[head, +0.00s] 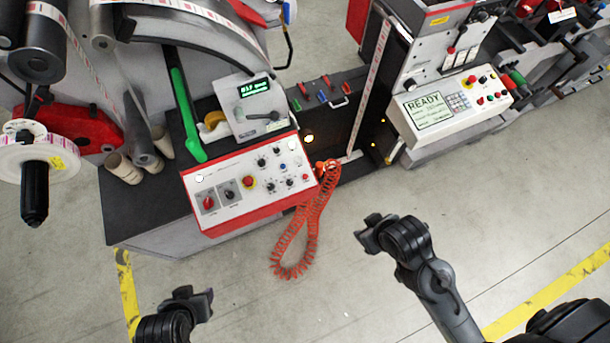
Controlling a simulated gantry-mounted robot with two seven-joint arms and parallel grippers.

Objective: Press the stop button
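A white control panel with a red edge (278,203) faces me at the front of the machine. The lettering is too small to read, so I cannot tell which one is marked stop. My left gripper (192,299) is below the panel near the bottom edge, apart from it. My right gripper (370,234) is right of and below the panel, over the floor. Neither touches anything. I cannot make out the gap between the fingers of either.
A second panel with a READY screen (428,107) and coloured buttons stands at the right. A label roll (38,160) juts out at the left. The floor in front is clear, with yellow lines.

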